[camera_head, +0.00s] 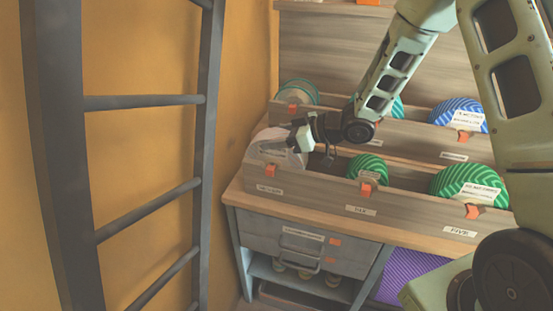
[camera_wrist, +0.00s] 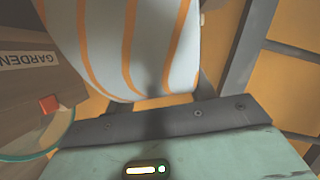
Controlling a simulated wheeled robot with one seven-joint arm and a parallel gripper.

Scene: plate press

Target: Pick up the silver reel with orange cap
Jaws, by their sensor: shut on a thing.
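The silver reel (camera_head: 272,147) is pale and rounded and sits at the left end of the front row of the wooden rack, partly behind the front board. In the wrist view a pale surface with orange stripes (camera_wrist: 150,45) fills the upper middle, close to the camera. My gripper (camera_head: 300,138) is at the right upper side of the silver reel and is shut on it. The fingertips are partly hidden, and I cannot make out an orange cap.
Green striped reels (camera_head: 367,166) (camera_head: 465,181) stand to the right in the front row. A blue striped reel (camera_head: 457,113) and a teal-rimmed reel (camera_head: 299,91) are in the back row. A dark ladder (camera_head: 205,110) stands left by the orange wall.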

